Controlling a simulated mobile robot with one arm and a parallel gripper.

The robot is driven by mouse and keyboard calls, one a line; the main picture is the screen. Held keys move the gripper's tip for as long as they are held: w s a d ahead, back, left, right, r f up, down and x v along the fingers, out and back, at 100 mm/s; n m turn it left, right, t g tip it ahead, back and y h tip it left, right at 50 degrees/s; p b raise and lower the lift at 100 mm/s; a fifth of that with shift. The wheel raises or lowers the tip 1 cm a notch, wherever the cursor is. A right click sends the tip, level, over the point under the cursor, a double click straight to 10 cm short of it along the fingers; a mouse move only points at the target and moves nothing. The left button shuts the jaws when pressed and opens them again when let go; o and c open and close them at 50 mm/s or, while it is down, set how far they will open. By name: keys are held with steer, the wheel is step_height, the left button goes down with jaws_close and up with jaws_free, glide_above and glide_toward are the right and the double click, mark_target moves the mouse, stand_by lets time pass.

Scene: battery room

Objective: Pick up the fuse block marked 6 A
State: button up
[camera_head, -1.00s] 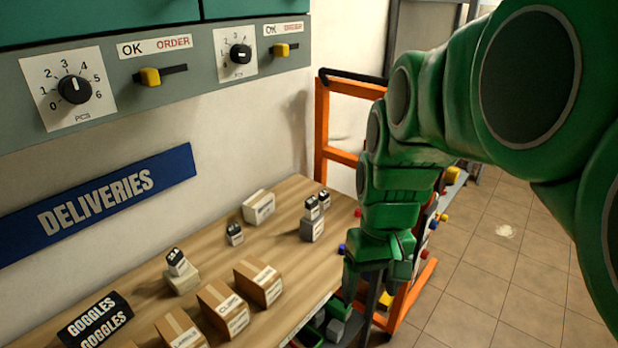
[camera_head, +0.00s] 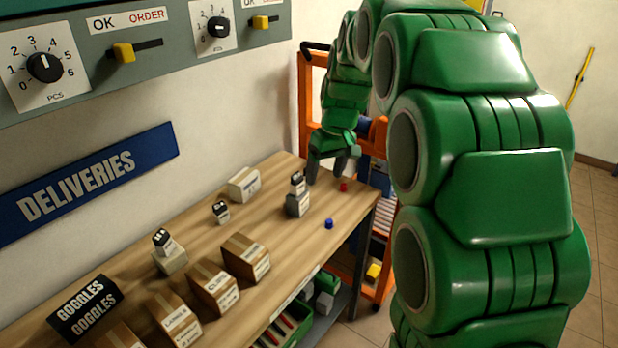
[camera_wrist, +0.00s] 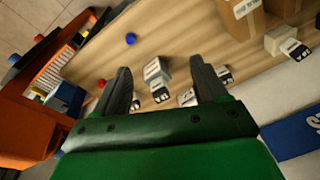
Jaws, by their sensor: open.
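Several small fuse blocks with black labelled faces are on the wooden table. In the head view one sits on a grey box (camera_head: 297,204), a second fuse block (camera_head: 220,212) stands on the table, and a third fuse block (camera_head: 162,240) rests on a pale box. My gripper (camera_head: 328,168) is open and empty, above the table's far end, behind the grey box. In the wrist view two fuse blocks, one (camera_wrist: 159,95) at left and one (camera_wrist: 187,97) at right, show between and below the open fingers. Their markings are too small to tell which is 6 A.
Cardboard boxes (camera_head: 214,286) line the table's near side. A white box (camera_head: 244,184) stands at the back. A blue piece (camera_head: 329,223) and a red piece (camera_head: 343,187) lie near the right edge. An orange cart (camera_head: 306,105) stands beyond the table.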

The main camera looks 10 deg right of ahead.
steer(key=w+f+n, duration=0.1)
steer(key=w+f, duration=0.3)
steer(key=w, duration=0.5)
steer(key=w+d+f+n+t+y, duration=0.1)
steer(key=w+f, duration=0.4)
steer(key=w, duration=0.5)
steer(key=w+f+n+t, duration=0.1)
steer(key=w+f+n, duration=0.1)
steer(key=w+f, duration=0.3)
steer(key=shift+w+d+y, duration=0.15)
steer(key=shift+w+d, duration=0.05)
steer(key=shift+w, duration=1)
steer(key=shift+w+d+y, duration=0.15)
steer(key=shift+w, duration=1)
steer(key=shift+x, duration=3.75)
steer(key=shift+s+a, duration=0.1)
steer(key=shift+s, duration=0.1)
steer(key=c, duration=1.1)
